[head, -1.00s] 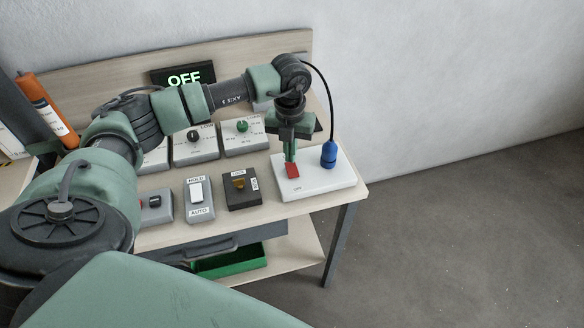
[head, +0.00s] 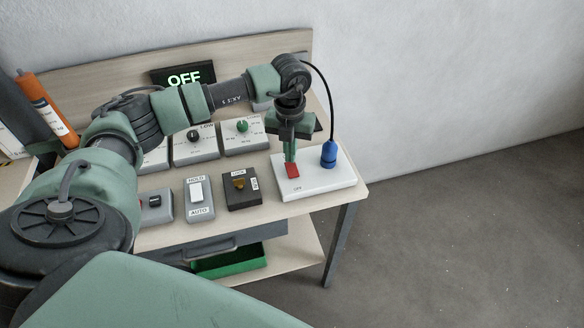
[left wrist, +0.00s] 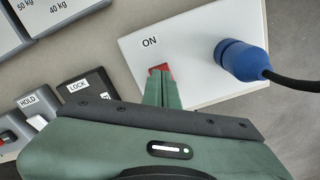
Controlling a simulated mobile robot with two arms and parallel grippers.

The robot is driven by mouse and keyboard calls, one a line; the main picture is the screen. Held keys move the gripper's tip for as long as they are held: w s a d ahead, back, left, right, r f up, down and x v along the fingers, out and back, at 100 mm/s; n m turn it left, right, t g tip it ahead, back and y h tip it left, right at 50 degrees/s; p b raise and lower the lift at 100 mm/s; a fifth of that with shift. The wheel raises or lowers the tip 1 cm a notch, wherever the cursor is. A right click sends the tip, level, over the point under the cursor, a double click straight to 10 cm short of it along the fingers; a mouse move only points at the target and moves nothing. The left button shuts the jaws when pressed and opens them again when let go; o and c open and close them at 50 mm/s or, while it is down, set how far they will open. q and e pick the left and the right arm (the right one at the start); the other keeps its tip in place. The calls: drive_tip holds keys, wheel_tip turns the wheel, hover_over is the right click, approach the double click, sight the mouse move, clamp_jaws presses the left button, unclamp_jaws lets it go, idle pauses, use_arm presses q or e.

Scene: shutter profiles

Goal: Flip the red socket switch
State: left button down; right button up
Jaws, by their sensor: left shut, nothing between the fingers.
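The red socket switch (head: 292,170) sits on a white socket plate (head: 325,181) at the right end of the bench. In the left wrist view the red switch (left wrist: 160,69) shows just beyond my fingertips, partly hidden by them, with the ON label next to it on the white plate (left wrist: 190,45). My left gripper (head: 290,158) points down and is shut and empty. Its fingertips (left wrist: 161,80) are at the switch; I cannot tell whether they touch it. A display (head: 184,78) on the back panel reads OFF. My right gripper is not in view.
A blue plug (head: 328,153) with a black cable stands in the plate, right of my gripper. A black LOCK box (head: 241,190), a HOLD/AUTO switch (head: 197,193) and knob boxes (head: 243,137) stand to the left. The floor right of the bench is clear.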

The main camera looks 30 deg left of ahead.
use_arm(q)
drive_tip(key=shift+s+f+b, duration=0.1)
drive_tip(key=shift+f+b, duration=0.65)
drive_tip(key=shift+f, duration=0.3)
drive_tip(key=shift+r, duration=0.2)
drive_tip(key=shift+r+p, duration=0.55)
drive_tip(key=shift+p, duration=0.05)
drive_tip(key=shift+r+p, duration=1.75)
drive_tip(key=shift+r, duration=1.1)
